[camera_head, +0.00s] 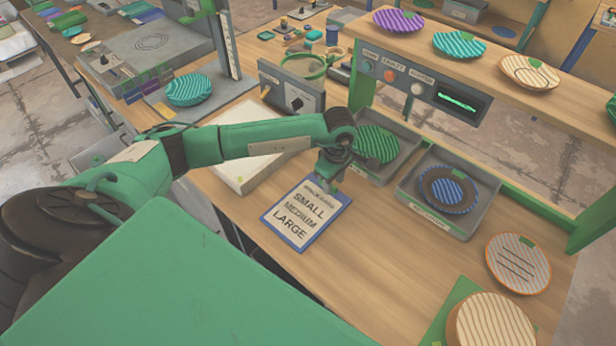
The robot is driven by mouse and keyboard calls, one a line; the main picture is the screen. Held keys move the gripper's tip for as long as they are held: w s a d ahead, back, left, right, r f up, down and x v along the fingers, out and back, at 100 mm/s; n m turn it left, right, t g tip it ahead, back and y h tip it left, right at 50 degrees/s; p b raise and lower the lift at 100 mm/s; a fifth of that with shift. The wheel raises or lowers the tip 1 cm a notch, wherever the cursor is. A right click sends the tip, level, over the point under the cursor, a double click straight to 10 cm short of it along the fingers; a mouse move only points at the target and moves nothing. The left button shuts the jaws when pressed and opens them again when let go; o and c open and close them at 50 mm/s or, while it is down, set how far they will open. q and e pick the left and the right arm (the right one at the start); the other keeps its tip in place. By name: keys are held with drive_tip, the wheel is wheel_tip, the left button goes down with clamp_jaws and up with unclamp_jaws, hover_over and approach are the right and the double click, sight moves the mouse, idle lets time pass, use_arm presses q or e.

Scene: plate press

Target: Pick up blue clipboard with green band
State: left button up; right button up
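The blue clipboard (339,219) lies on the wooden table near the middle of the camera_head view. It holds a pale sheet reading SMALL, MEDIUM, LARGE. A green band on it cannot be made out clearly, as my gripper covers part of its top edge. My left arm comes in from the left, and my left gripper (328,178) points down at the top edge of the clipboard. Its fingers are small and partly hidden, so I cannot tell whether they are open, shut or touching the board. My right gripper is not in view.
Two grey trays right of the clipboard hold a green plate (376,144) and a blue-and-brown plate (448,190). A white box (240,178) lies under my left arm. A control panel (420,85) stands behind. Bare wood lies right of the clipboard, before the striped plate (518,264).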

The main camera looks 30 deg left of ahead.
use_arm(q)
drive_tip(key=shift+f, duration=0.85)
clamp_jaws()
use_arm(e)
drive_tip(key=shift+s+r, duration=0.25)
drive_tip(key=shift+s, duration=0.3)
use_arm(q)
drive_tip(key=shift+w+r, duration=0.1)
drive_tip(key=shift+r, duration=0.45)
wheel_tip(320, 180, up, 18)
drive_tip(key=b, duration=0.5)
drive_tip(key=s+d+f+m, duration=0.4)
drive_tip(key=s+m, duration=0.1)
drive_tip(key=m, duration=1.1)
drive_tip(key=shift+s+d+f, duration=0.15)
drive_tip(key=shift+d+f, duration=0.15)
drive_tip(key=shift+f, duration=0.1)
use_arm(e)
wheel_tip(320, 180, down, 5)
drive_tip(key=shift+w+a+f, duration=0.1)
